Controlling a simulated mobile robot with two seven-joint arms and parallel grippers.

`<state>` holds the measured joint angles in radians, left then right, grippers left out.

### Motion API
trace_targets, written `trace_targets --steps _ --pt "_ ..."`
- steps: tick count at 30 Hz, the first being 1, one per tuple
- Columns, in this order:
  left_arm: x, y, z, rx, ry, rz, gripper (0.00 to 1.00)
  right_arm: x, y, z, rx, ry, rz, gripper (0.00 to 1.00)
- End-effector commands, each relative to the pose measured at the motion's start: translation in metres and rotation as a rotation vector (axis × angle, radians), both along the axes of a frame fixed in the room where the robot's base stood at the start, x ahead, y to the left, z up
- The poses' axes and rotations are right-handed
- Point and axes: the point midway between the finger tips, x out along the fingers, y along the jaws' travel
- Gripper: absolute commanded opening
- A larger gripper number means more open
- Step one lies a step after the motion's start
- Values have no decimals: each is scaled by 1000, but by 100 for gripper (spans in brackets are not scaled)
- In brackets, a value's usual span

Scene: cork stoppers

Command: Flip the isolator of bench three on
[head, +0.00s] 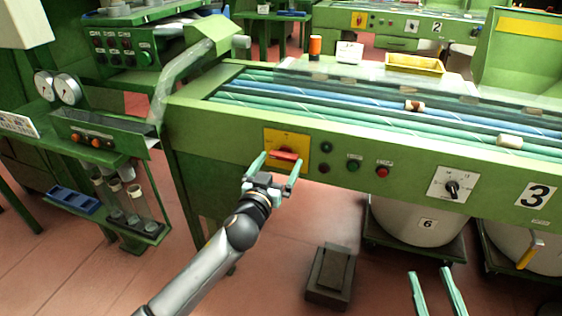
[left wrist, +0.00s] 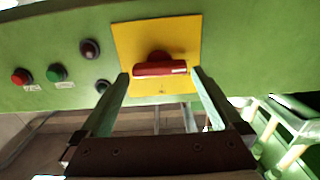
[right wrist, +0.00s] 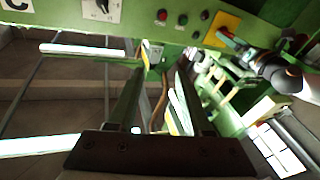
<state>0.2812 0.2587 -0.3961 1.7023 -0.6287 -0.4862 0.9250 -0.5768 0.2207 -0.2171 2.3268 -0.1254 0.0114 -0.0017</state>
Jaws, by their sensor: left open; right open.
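The isolator is a red bar handle (head: 285,155) on a yellow plate (head: 273,139) on the green front panel of bench three. The handle lies about horizontal, and it also shows in the left wrist view (left wrist: 160,69). My left gripper (head: 276,163) is open at the plate, one finger near each end of the handle. In the left wrist view the fingertips flank the handle; contact cannot be told. My right gripper (head: 430,273) is open and empty at the lower right, away from the isolator.
Right of the plate are dark buttons, a green button (head: 354,164), a red button (head: 382,171) and a rotary selector (head: 452,187). The "3" label (head: 537,195) is further right. A pedal box (head: 331,275) and bins (head: 418,220) stand below; a gauge stand (head: 110,148) is left.

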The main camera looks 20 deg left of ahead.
Motion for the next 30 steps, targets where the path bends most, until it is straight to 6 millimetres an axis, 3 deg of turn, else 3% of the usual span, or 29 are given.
trace_targets --steps 6,16,30 --pt "17 0 -1 0 1 0 100 -2 1 16 1 -67 9 50" --pt "19 -1 0 -1 1 0 100 -3 1 19 1 -76 11 50" --pt "18 -1 0 -1 1 0 47 -2 1 18 2 -76 11 50"
